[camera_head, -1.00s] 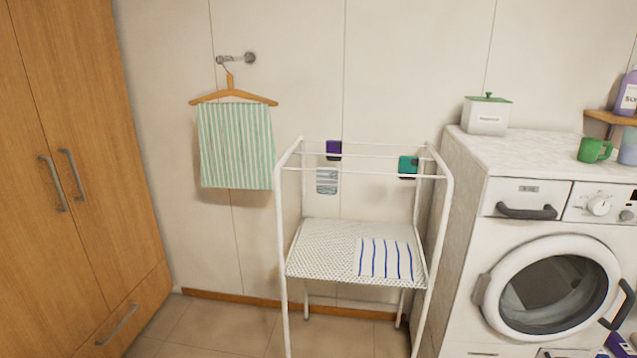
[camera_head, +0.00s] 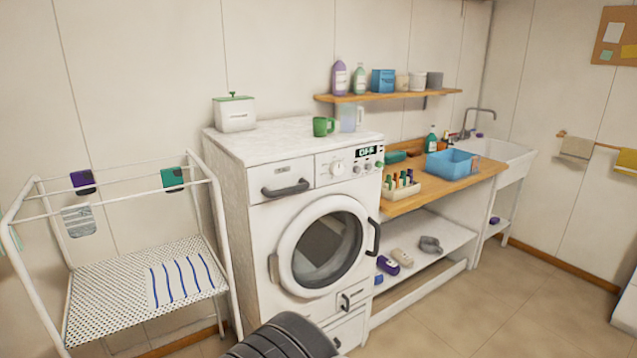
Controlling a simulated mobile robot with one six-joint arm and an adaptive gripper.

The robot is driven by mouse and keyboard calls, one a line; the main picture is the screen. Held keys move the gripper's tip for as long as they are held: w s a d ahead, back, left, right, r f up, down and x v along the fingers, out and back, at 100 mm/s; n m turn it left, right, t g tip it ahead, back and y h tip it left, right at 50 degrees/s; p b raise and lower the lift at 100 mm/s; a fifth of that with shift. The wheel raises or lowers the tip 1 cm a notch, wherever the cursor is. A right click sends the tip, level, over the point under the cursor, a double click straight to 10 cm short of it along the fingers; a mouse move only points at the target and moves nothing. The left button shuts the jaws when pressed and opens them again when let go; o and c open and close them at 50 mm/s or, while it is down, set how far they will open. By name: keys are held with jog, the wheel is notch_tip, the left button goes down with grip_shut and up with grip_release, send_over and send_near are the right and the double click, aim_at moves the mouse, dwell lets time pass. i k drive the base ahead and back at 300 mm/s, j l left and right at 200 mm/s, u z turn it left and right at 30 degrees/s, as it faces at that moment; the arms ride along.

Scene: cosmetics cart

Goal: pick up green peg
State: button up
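A pale holder (camera_head: 401,194) with several small upright pegs in mixed colours stands on the wooden counter, just right of the washing machine. One of the pegs looks green (camera_head: 389,182), but at this size I cannot be sure of its colour or shape. A dark green item (camera_head: 172,178) also hangs over the top bar of the white drying rack at the left; I cannot tell whether it is a peg or a cloth. My gripper is not in view.
The washing machine (camera_head: 262,223) stands between the drying rack (camera_head: 222,240) and the wooden counter (camera_head: 440,190). Floor is free at front right.

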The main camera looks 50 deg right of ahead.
aim_at(388, 178)
jog(key=z, duration=2)
jog(key=i+l+u, duration=0.15)
jog(key=u, duration=0.35)
jog(key=i+l+u, duration=0.25)
jog(key=u, duration=0.25)
jog(key=i+l, duration=0.2)
jog(key=i+l+u, duration=0.15)
jog(key=l, duration=0.25)
jog(key=i+l, duration=0.25)
jog(key=i+l+u, duration=0.1)
jog(key=l, duration=0.3)
jog(key=i+l, duration=0.25)
jog(key=i+l+u, duration=0.15)
jog(key=l, duration=0.3)
jog(key=i+l, duration=0.15)
jog(key=l, duration=0.2)
jog(key=i+l+u, duration=0.1)
jog(key=l, duration=0.3)
jog(key=i+l, duration=0.15)
jog(key=l, duration=0.15)
jog(key=i+l, duration=0.15)
jog(key=l, duration=0.2)
jog(key=i+l, duration=0.15)
jog(key=l, duration=0.15)
